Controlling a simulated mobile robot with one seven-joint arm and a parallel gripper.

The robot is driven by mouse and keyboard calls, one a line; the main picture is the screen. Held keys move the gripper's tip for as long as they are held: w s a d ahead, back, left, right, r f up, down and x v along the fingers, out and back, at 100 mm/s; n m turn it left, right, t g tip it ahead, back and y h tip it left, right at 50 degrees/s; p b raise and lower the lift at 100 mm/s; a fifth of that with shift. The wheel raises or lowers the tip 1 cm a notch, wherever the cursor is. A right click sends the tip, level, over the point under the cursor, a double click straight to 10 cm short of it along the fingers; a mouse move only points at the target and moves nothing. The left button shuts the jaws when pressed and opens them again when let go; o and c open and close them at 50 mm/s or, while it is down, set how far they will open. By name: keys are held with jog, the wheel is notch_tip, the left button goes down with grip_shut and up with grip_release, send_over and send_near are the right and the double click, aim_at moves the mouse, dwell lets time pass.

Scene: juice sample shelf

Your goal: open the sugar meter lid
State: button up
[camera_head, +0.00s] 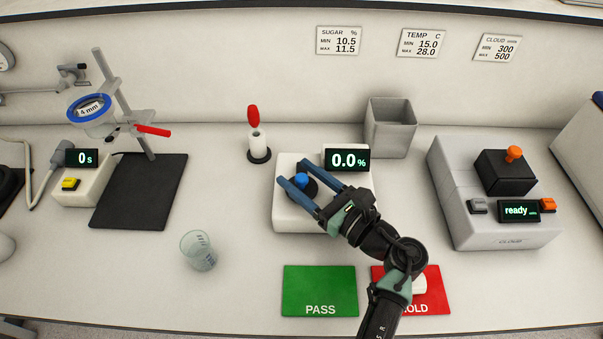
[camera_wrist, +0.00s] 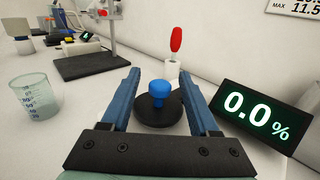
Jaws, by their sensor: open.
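The sugar meter (camera_head: 290,218) is a white box on the bench with a display (camera_head: 347,160) reading 0.0 %. Its lid is a black disc with a blue knob (camera_head: 301,180), lying flat on top. My gripper (camera_head: 294,184) is open, with its blue fingers spread on either side of the knob. In the wrist view the knob (camera_wrist: 168,92) and black lid (camera_wrist: 155,112) sit between the two fingers (camera_wrist: 170,85), with a visible gap on each side. Whether the fingertips are level with the knob is hard to tell. The display (camera_wrist: 257,117) stands to the right there.
A red-topped dropper in a white holder (camera_head: 256,144) stands behind the meter. A beaker (camera_head: 198,250) stands front left, and a grey bin (camera_head: 390,128) behind right. The cloud meter (camera_head: 480,218) is right. Green PASS (camera_head: 320,285) and red HOLD (camera_head: 436,300) mats lie in front.

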grip_shut()
dwell(0.3)
dwell(1.1)
